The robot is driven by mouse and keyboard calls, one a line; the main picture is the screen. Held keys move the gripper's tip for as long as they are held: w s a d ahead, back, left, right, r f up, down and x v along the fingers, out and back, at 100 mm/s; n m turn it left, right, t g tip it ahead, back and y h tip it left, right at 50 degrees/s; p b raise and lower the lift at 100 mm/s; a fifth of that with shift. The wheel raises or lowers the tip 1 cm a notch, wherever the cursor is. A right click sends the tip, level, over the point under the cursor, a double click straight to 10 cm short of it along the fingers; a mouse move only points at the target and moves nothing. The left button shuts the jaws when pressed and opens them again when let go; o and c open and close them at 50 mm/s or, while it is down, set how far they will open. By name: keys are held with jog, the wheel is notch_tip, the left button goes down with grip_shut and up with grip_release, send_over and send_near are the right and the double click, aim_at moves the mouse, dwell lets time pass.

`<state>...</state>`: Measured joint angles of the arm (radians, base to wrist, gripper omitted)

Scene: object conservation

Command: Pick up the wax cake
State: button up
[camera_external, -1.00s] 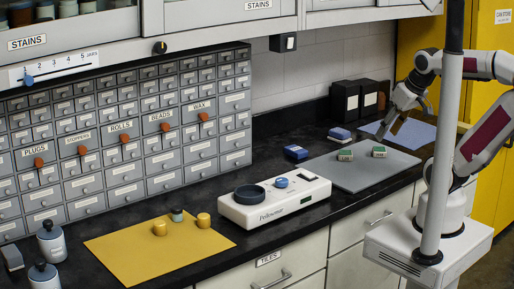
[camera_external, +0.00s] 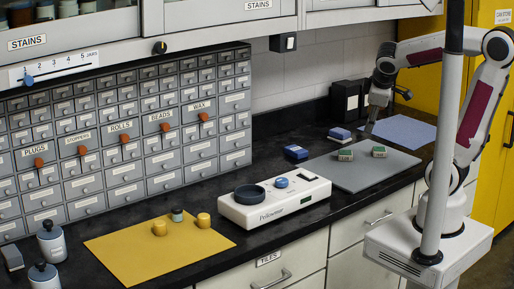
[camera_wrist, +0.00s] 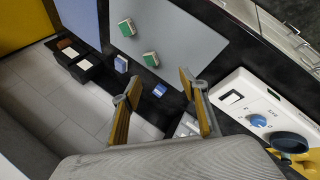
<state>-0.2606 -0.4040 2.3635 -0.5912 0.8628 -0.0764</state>
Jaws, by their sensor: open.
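No label in view clearly marks the wax cake. Small block-like pieces are in view: two green-and-white blocks (camera_external: 345,155) (camera_external: 379,151) lie on a grey mat (camera_external: 352,175), and two blue-and-white blocks (camera_external: 296,152) (camera_external: 340,134) lie on the dark counter beside it. The wrist view shows the green blocks (camera_wrist: 127,27) (camera_wrist: 151,59) and the blue blocks (camera_wrist: 121,64) (camera_wrist: 159,90) beyond the fingers. My gripper (camera_external: 370,128) points down above the counter, near the back of the grey mat. In the wrist view its two fingers (camera_wrist: 158,82) are spread and empty.
A white scale (camera_external: 275,207) with a dark round dish (camera_external: 249,194) stands left of the grey mat. A yellow mat (camera_external: 150,255) holds yellow cylinders (camera_external: 203,220). A blue mat (camera_external: 408,133) and black boxes (camera_external: 345,102) are at the back. Drawers (camera_external: 120,150) line the wall.

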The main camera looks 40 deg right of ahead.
jog(key=w+a+n+t+h, duration=0.1)
jog(key=w+a+n+t, duration=0.1)
jog(key=w+a+n, duration=0.4)
jog(key=w+a+n+t, duration=0.2)
jog(key=w+a+n, duration=0.2)
jog(key=w, duration=0.5)
jog(key=w+a+f+n+t+y, duration=0.1)
jog(key=w+a+n+t+y, duration=0.15)
jog(key=a+n, duration=0.45)
jog(key=w+a+f+n+t+y, duration=0.1)
jog(key=w+a+n, duration=0.15)
jog(key=a, duration=0.75)
jog(key=n+g+y, duration=0.2)
jog(key=n+y, duration=0.7)
jog(key=n, duration=0.7)
send_near(160, 228)
jog(key=shift+w+d+r, duration=0.1)
jog(key=shift+w+d, duration=0.05)
jog(key=shift+w, duration=0.35)
jog(key=shift+w+d+r, duration=0.1)
jog(key=shift+w+d, duration=0.05)
jog(key=shift+w, duration=0.35)
jog(key=shift+f+y, duration=0.1)
jog(key=shift+y, duration=0.15)
jog(key=shift+x, duration=1.25)
